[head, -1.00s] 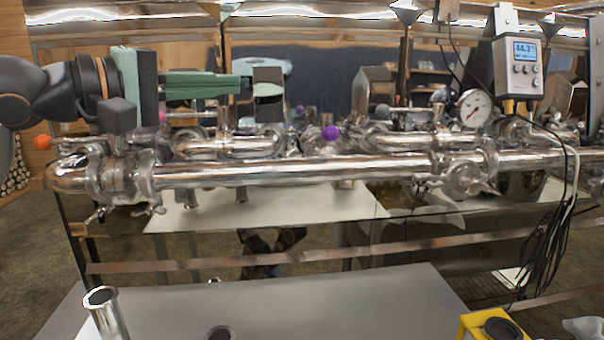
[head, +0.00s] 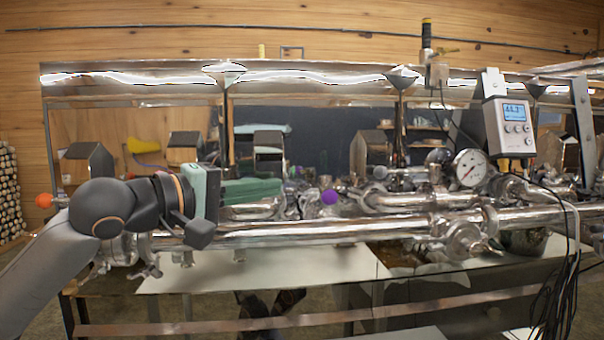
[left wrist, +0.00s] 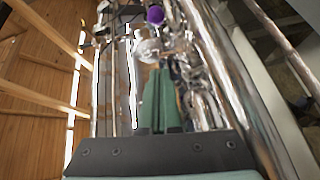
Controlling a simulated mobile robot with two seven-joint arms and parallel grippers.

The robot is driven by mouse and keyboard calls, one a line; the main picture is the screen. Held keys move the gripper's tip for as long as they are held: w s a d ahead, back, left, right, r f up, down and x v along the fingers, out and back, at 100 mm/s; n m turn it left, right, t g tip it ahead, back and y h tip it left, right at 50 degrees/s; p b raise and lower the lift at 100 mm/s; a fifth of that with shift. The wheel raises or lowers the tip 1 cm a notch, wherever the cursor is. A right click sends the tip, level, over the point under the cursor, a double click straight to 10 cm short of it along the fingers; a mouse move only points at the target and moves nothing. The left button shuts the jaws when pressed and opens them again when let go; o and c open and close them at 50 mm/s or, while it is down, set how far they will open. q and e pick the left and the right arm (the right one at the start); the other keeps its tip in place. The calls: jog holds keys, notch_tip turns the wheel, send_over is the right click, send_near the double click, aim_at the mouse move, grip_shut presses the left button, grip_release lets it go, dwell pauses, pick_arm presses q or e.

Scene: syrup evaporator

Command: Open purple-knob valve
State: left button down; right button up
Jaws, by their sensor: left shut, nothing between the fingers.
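The purple knob (head: 329,197) sits on the pipework in the middle of the head view, just behind the long front pipe. It also shows in the left wrist view (left wrist: 155,14), near the top, beyond my fingertips. My left gripper (head: 281,187) has green fingers and is shut and empty. It points right along the pipes, a short gap left of the purple knob and not touching it. In the left wrist view the closed left fingers (left wrist: 161,72) point towards the knob. The valve body under the knob is hard to make out among shiny fittings. My right gripper is not in view.
A long steel pipe (head: 340,225) runs across in front. An orange knob (head: 44,201) is at far left. A pressure gauge (head: 469,168) and a digital display box (head: 509,127) with hanging cables stand to the right. Clamps and fittings crowd the pipework.

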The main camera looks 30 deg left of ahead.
pick_arm(q)
jog(key=p+x, duration=0.1)
jog(key=x, duration=0.2)
jog(key=shift+r, duration=0.15)
jog(key=d, duration=0.2)
jog(key=shift+d+f, duration=0.3)
jog(key=shift+f, duration=0.05)
jog(key=shift+d+f, duration=0.1)
jog(key=shift+d, duration=0.55)
jog(key=shift+s, duration=0.1)
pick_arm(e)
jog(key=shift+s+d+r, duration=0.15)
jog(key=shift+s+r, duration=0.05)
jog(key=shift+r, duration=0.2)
pick_arm(q)
jog(key=shift+d, duration=0.1)
jog(key=shift+d+f+p, duration=0.1)
jog(key=shift+d+p, duration=0.6)
jog(key=shift+d, duration=0.25)
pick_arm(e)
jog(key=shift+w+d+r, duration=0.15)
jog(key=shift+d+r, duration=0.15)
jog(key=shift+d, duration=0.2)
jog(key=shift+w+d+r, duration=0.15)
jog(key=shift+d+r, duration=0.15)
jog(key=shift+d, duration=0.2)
